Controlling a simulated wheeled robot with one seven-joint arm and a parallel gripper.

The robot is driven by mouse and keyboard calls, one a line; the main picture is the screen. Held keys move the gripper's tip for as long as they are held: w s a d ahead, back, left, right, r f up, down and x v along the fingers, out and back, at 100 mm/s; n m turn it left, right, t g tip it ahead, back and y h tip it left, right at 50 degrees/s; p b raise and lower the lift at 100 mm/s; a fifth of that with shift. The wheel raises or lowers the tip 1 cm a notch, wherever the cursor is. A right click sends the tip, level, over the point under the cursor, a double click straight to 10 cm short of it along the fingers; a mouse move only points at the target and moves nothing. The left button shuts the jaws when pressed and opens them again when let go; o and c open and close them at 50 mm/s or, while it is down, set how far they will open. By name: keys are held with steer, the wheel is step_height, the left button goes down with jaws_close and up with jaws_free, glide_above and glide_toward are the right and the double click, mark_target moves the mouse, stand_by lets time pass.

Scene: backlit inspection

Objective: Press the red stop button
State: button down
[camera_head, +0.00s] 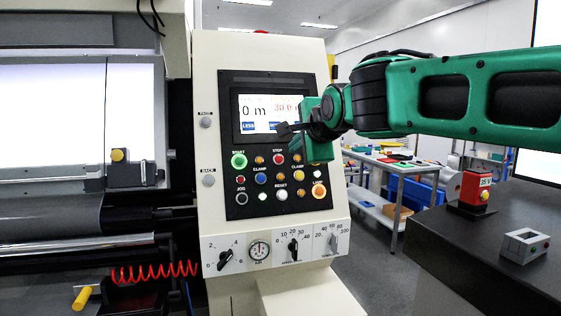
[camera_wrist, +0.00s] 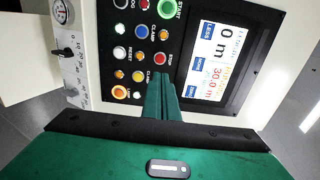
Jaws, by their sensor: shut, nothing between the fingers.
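The red stop button (camera_head: 278,159) is in the top row of the control panel (camera_head: 219,60), under the word STOP. In the wrist view the red button (camera_wrist: 160,58) shows just beyond the tips of my fingers. My gripper (camera_head: 284,130) is in front of the panel, shut and empty. In the head view its tip overlaps the lower edge of the screen, above the stop button. In the wrist view my gripper (camera_wrist: 161,78) points at the panel close below the red button. I cannot tell whether the fingertips touch the panel.
The green start button (camera_head: 239,160) is left of the stop button, and blue, orange and white buttons are around it. The screen (camera_head: 262,105) is just above. Knobs and a gauge (camera_head: 259,251) are lower down. A dark table (camera_head: 470,240) stands at the right.

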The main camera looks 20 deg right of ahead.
mark_target(279, 160)
steer(key=x, duration=1.4)
steer(key=shift+d+f, duration=0.1)
steer(key=shift+w+f, duration=0.2)
steer(key=shift+w, duration=0.3)
steer(key=shift+w+f, duration=0.1)
steer(key=shift+s, duration=0.45)
steer(key=v, duration=1.3)
steer(key=shift+r, duration=0.45)
